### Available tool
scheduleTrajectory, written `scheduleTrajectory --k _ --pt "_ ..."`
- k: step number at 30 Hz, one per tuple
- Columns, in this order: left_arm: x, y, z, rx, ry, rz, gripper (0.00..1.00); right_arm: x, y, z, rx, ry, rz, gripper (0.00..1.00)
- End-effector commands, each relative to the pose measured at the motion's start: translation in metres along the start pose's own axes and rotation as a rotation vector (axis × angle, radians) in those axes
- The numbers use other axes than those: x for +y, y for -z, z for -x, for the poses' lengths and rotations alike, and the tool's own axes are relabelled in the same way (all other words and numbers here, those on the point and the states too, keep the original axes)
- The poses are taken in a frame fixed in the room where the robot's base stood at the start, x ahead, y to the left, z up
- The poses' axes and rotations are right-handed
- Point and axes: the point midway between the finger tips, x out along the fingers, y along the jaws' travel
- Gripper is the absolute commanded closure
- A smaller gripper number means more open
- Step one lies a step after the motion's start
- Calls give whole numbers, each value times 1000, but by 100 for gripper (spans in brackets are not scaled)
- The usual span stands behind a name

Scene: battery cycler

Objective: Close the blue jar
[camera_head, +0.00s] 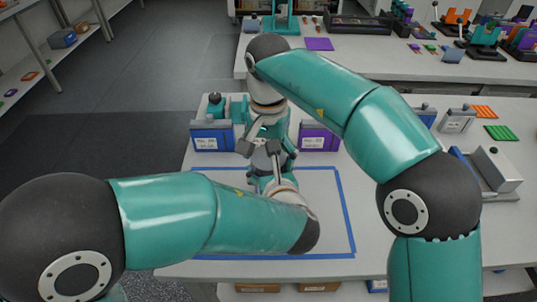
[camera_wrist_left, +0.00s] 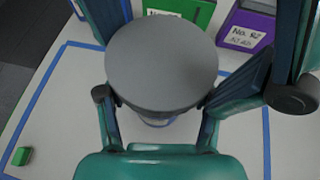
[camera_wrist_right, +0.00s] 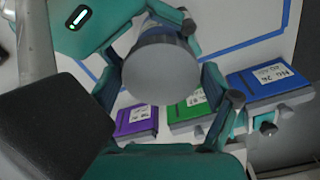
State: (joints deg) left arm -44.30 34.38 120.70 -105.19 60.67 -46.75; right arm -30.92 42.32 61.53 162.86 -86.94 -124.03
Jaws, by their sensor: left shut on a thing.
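A round grey lid (camera_head: 265,158) sits between my two grippers over the blue-taped work area. Its flat disc fills the middle of the left wrist view (camera_wrist_left: 160,60) and shows in the right wrist view (camera_wrist_right: 160,75). A pale bluish jar body (camera_wrist_right: 158,34) shows behind the disc, mostly hidden by it; whether the two touch is unclear. My left gripper (camera_wrist_left: 160,100) is shut, its fingertips on either side just under the disc's rim, apparently on the jar. My right gripper's fingers (camera_wrist_right: 160,65) flank the disc from the far side; their contact is unclear.
A blue box (camera_head: 212,140) and a purple box (camera_head: 318,140) stand behind the work area, with a green box (camera_wrist_right: 190,112) between them. A small green block (camera_wrist_left: 21,156) lies near the blue tape at left. A grey device (camera_head: 497,170) stands at right.

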Motion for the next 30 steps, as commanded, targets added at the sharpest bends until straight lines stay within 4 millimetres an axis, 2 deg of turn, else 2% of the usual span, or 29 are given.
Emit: scheduleTrajectory --k 12,22,30 --pt "0 -1 0 -2 0 1 100 0 0 2 0 0 0 0" --pt "0 -1 0 -1 0 1 100 -1 0 38 1 2 -1 0" --pt "0 -1 0 -1 0 1 100 0 0 45 -1 -1 0 0"
